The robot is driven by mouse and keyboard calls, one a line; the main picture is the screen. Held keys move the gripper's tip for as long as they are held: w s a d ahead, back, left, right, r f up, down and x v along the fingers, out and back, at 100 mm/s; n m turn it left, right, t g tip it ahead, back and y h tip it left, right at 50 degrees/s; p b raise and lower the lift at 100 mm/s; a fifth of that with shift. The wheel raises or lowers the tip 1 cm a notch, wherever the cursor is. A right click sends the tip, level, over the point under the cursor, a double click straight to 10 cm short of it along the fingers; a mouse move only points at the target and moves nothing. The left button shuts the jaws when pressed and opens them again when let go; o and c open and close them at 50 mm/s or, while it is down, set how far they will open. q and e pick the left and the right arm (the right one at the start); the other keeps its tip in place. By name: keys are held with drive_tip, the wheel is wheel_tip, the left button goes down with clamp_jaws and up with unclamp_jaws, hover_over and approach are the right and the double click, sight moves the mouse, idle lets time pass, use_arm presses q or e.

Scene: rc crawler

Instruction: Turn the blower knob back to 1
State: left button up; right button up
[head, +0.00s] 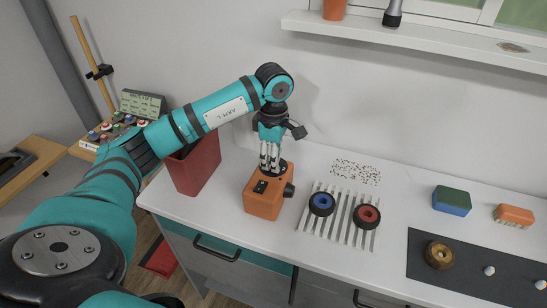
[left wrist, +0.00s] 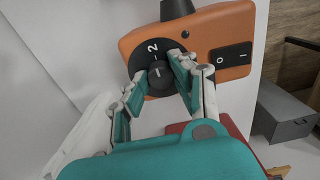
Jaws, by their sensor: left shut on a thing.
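The blower is an orange box (head: 262,205) on the white bench, also in the left wrist view (left wrist: 222,32). Its top has a black dial plate (left wrist: 150,55) with a white "2" and a round black knob (left wrist: 161,80) in the middle. A short white line shows on the knob; a "1" is not clearly readable. My left gripper (head: 270,166) points down onto the blower's top and is shut on the knob, one finger on either side, in the left wrist view too (left wrist: 158,74). A black rocker switch (left wrist: 230,57) marked O and I sits beside the dial. My right gripper is out of view.
A red bin (head: 197,165) stands just left of the blower. Right of it, a slatted rack (head: 340,222) bears a blue-centred wheel (head: 321,203) and a red-centred wheel (head: 366,215). A dark mat (head: 425,262) lies farther right. A wall shelf (head: 430,42) runs above.

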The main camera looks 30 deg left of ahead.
use_arm(q)
drive_tip(key=shift+n, duration=0.4)
clamp_jaws()
drive_tip(key=n+b, duration=0.1)
drive_tip(key=n, duration=0.2)
drive_tip(key=shift+n, duration=0.3)
drive_tip(key=n, duration=0.4)
drive_tip(key=shift+n+b, duration=0.3)
drive_tip(key=n, duration=0.4)
drive_tip(key=shift+n, duration=2.5)
